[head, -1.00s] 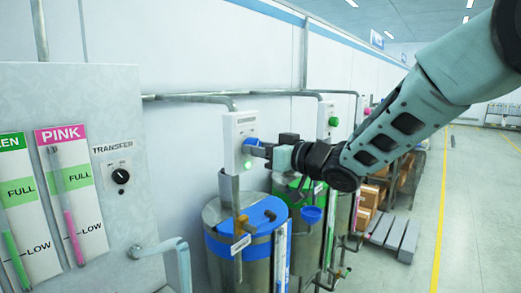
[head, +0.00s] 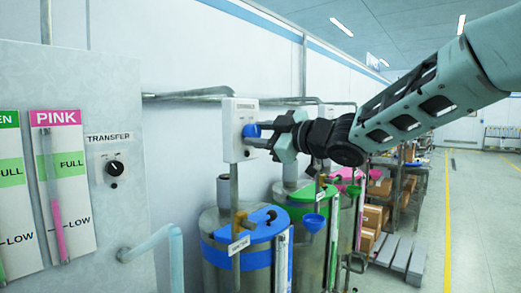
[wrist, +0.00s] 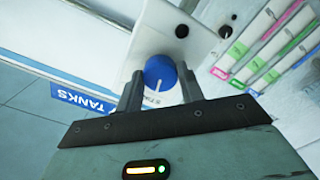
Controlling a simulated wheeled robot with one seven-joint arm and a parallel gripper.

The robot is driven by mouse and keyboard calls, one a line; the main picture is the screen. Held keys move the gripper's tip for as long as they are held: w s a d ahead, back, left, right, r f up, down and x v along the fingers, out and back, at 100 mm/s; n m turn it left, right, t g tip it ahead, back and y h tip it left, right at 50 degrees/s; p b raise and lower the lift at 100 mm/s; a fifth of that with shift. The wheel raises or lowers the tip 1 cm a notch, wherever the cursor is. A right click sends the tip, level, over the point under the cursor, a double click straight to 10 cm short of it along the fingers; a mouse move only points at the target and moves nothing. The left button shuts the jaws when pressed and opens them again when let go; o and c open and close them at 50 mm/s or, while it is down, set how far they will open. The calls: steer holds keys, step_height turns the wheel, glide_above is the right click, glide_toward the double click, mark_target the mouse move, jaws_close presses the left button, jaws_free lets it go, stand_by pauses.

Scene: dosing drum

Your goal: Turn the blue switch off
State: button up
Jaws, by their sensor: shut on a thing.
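The blue switch (head: 251,131) is a round knob on the front of a white box (head: 237,112) mounted at the wall above the blue-banded drum. My gripper (head: 262,135) reaches it from the right. In the wrist view the blue knob (wrist: 160,70) sits between my two fingers (wrist: 161,84), which are shut on it from both sides. A white pointer mark shows on the knob near my palm. The small round lamp (wrist: 182,31) on the box looks dark. Part of the box's lettering is hidden by a finger.
The drum with a blue lid (head: 268,222) stands below the box, with green and pink drums behind it. A panel with a TRANSFER knob (head: 115,168) and level gauges is at left.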

steer(key=shift+n+b, duration=1.2)
steer(key=shift+n, duration=0.3)
steer(key=o, duration=1)
steer(key=b+v, duration=0.3)
steer(key=v, duration=1.4)
steer(key=shift+s+d+b, duration=0.15)
steer(key=shift+d+b, duration=0.05)
steer(key=shift+b, duration=0.1)
